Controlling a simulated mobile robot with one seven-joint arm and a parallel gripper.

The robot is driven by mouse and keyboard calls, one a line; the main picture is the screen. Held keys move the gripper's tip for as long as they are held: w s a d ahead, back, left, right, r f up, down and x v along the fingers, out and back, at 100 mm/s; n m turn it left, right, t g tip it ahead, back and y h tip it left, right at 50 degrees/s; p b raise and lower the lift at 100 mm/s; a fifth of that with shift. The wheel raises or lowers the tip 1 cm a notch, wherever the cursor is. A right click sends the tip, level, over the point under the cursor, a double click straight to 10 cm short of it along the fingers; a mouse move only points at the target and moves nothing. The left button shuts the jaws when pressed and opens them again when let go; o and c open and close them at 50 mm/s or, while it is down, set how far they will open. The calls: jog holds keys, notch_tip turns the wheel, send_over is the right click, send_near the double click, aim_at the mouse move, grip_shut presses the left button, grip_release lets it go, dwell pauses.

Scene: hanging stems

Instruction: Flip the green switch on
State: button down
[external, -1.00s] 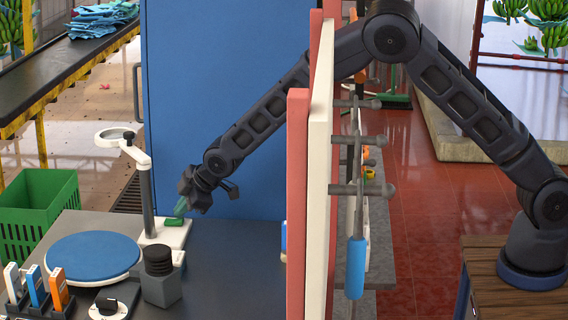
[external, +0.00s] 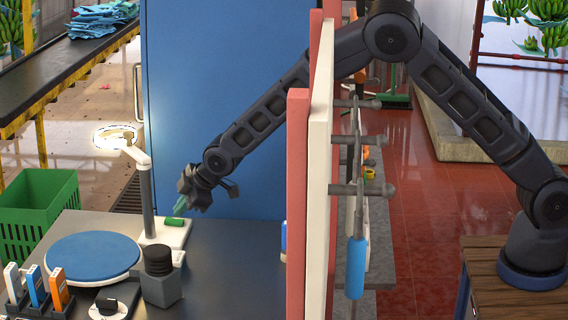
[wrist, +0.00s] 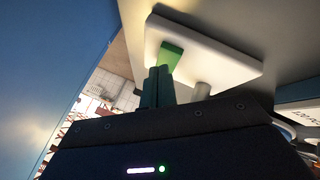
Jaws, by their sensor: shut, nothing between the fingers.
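The green switch (external: 174,222) sits on the white base (external: 166,238) of a ring-headed lamp. The lamp head (external: 117,137) glows brightly. My gripper (external: 180,209) is shut and empty, with its tips close above the switch. In the wrist view the green switch (wrist: 171,54) shows just beyond the tips of my gripper (wrist: 158,72), against the white base (wrist: 225,55). I cannot tell whether the tips touch the switch. The lamp post (wrist: 202,90) shows partly beside the fingers.
A blue round disc (external: 93,257), a dark knob block (external: 160,275) and a rack of small boxes (external: 38,290) stand left on the grey table (external: 235,265). A tall red and white panel (external: 318,190) stands under my arm.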

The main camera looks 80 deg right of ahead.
aim_at(180, 221)
jog(key=shift+r, duration=0.35)
jog(key=shift+w+r, duration=0.2)
jog(key=shift+r, duration=1.05)
jog(key=shift+w+r, duration=0.15)
jog(key=shift+r, duration=1.1)
